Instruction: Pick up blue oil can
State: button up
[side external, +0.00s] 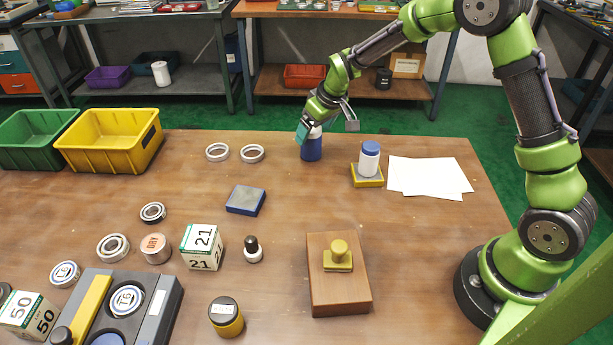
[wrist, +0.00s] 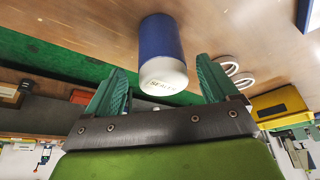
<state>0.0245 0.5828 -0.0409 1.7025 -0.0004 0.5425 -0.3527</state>
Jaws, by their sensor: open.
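The blue oil can (side external: 312,149) stands upright near the far edge of the table, with a white upper part. My gripper (side external: 308,131) is at its top, and the teal fingers partly hide the white part. In the wrist view the can (wrist: 161,42) shows its blue body and white end with lettering. The open fingers of my gripper (wrist: 158,92) are spread to either side of the can's white end, with visible gaps. I cannot tell how far down the can the fingers reach.
Two white rings (side external: 252,153) lie left of the can. A white bottle with a blue cap (side external: 369,160) stands on a yellow block to the right, near white papers (side external: 430,177). A blue block (side external: 246,200) lies in front. Yellow (side external: 108,140) and green bins stand far left.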

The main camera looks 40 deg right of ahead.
aim_at(309, 139)
jog(key=x, duration=0.4)
jog(key=shift+w+a+f, duration=0.15)
jog(key=shift+f, duration=0.15)
jog(key=shift+r, duration=0.1)
jog(key=c, duration=1.2)
